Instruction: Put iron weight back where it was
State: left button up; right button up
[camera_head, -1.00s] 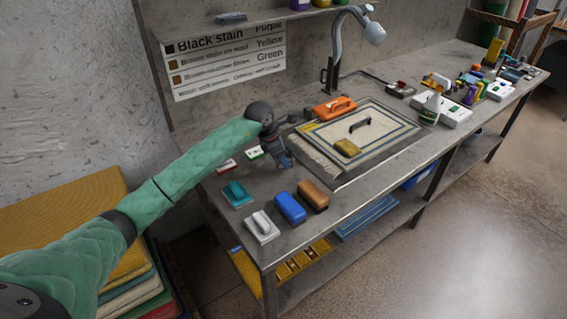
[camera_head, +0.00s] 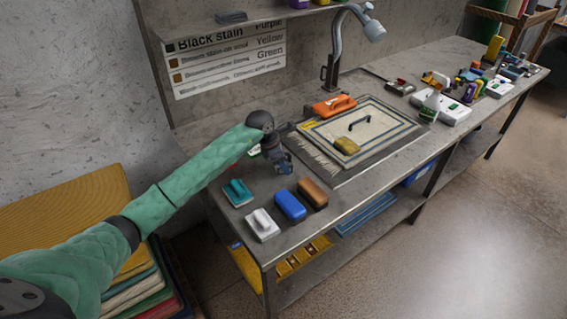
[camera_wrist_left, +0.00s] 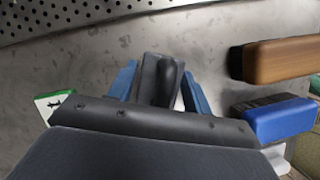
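My left gripper (camera_head: 284,166) is low over the front left of the metal bench. In the left wrist view a dark grey block (camera_wrist_left: 160,80) with a rounded ridge, likely the iron weight, sits between the blue fingers (camera_wrist_left: 160,88). The fingers appear to be shut on it. In the head view the block is hard to make out behind the gripper, so I cannot tell whether it touches the bench. My right gripper is not in view.
Teal (camera_head: 237,192), white (camera_head: 262,225), blue (camera_head: 290,205) and brown (camera_head: 312,193) brushes stand near the gripper. An orange tool (camera_head: 333,106) lies behind. A shelf (camera_head: 270,14) runs above.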

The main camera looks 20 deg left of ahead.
pick_arm(q)
jog(key=shift+o, duration=1)
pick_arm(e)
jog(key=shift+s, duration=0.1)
pick_arm(q)
jog(key=shift+r, duration=0.2)
jog(key=shift+a+r, duration=0.15)
jog(key=shift+s+a+r, duration=0.1)
jog(key=shift+r, duration=0.25)
jog(key=b+v, duration=0.4)
jog(key=v, duration=0.6)
jog(key=shift+r, duration=0.35)
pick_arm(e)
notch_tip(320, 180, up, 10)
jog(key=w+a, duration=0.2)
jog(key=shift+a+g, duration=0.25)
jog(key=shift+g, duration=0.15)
pick_arm(q)
jog(key=shift+s+a, duration=0.1)
jog(key=shift+a, duration=0.05)
